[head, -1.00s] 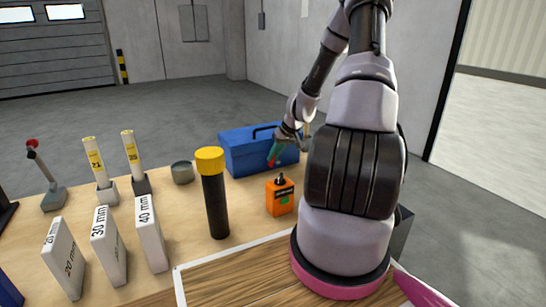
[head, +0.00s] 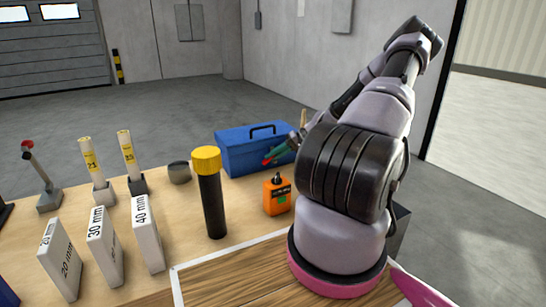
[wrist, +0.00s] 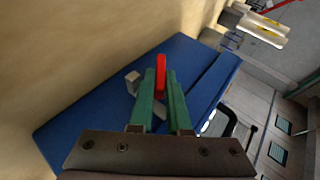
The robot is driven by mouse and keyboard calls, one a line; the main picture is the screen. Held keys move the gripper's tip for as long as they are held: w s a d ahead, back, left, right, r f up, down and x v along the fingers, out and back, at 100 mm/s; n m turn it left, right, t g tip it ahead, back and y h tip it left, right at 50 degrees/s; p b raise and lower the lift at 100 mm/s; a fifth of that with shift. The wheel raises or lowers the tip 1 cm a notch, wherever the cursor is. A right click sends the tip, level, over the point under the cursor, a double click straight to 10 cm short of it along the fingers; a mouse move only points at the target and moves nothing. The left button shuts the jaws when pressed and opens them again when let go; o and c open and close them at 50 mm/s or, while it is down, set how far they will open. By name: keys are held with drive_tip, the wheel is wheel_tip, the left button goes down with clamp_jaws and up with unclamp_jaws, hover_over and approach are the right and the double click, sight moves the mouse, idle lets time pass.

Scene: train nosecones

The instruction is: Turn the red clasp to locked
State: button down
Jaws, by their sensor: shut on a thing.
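The red clasp (wrist: 161,74) is on the front of the blue toolbox (wrist: 90,113). The toolbox also stands at the back of the bench in the head view (head: 238,155). My gripper (wrist: 161,84) has green fingers, one on each side of the red clasp, and is shut on it. The clasp's tip reaches past the fingertips. In the head view my gripper (head: 274,155) is at the right part of the toolbox front, and my arm hides the toolbox's right end. A small grey piece (wrist: 132,82) sits beside the left finger.
An orange bottle (head: 277,196) stands in front of the toolbox. A black cylinder with a yellow cap (head: 210,190) stands to its left. A grey cup (head: 179,172), white size blocks (head: 104,246) and upright tubes (head: 93,170) stand farther left.

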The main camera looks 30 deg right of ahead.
idle(0.4)
drive_tip(key=c, duration=0.9)
unclamp_jaws()
